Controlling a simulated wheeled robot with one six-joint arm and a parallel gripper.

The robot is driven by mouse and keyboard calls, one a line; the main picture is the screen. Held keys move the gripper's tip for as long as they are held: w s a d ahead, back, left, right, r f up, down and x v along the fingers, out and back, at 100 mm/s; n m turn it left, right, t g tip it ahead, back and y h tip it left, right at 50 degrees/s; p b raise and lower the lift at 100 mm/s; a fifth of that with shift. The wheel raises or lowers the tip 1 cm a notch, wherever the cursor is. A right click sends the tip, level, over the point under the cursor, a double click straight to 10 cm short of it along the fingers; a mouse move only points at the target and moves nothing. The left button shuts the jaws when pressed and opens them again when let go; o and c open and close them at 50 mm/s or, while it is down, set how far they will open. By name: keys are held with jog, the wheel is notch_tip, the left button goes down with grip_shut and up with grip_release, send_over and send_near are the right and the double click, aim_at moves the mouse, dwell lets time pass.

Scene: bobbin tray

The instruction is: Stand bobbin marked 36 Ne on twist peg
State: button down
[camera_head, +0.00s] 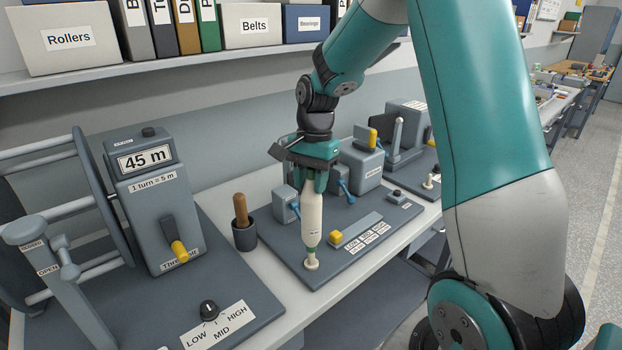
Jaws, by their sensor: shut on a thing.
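My gripper (313,168) is shut on the top of a tall white bobbin (312,212), which hangs upright below it. The bobbin has a small label, too small to read, and a green band near its lower end. A short cream peg with a round base (311,264) stands on the grey plate right under the bobbin. The bobbin's lower end lines up with the peg in this view; I cannot tell whether it is around the peg or just above it. I cannot see a name on the peg.
A dark cup with a wooden-handled tool (243,228) stands left of the bobbin. A yellow-ended slider (336,238) and small labels lie to its right. A reel machine marked 45 m (145,190) is at left. Grey devices (361,165) stand behind. A shelf of boxes runs above.

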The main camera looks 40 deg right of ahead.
aim_at(311, 198)
jog(key=shift+f+b, duration=1.35)
jog(key=shift+f, duration=1)
jog(key=c, duration=0.6)
grip_release()
notch_tip(311, 198, up, 17)
jog(key=d, duration=0.2)
jog(key=shift+w+d, duration=0.25)
jog(key=shift+w, duration=0.2)
